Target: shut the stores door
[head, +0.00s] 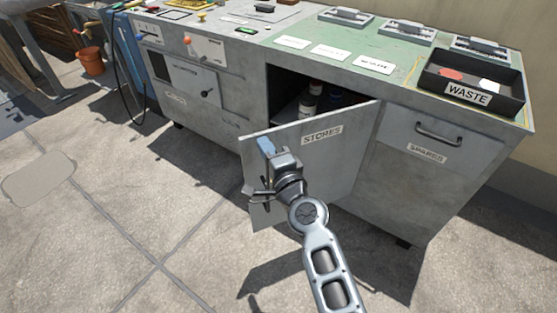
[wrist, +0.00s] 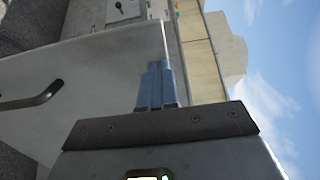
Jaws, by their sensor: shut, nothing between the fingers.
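The stores door (head: 322,158) is a grey panel labelled STORES, hinged at its right side and standing open from the cabinet. Bottles (head: 310,97) show in the dark opening behind it. My gripper (head: 265,146) is shut and empty, with its blue fingers at the outer face of the door, near its free left edge. In the wrist view the shut blue fingers (wrist: 156,86) overlap the door panel (wrist: 95,85) close to its edge. I cannot tell whether they touch it. A dark handle (wrist: 35,98) shows on the panel; in the head view my gripper partly covers it.
The spares drawer (head: 428,150) is right of the opening. A black waste tray (head: 472,98) holding a red and a white piece stands on the green worktop (head: 300,27). An orange bucket (head: 91,61) stands far left.

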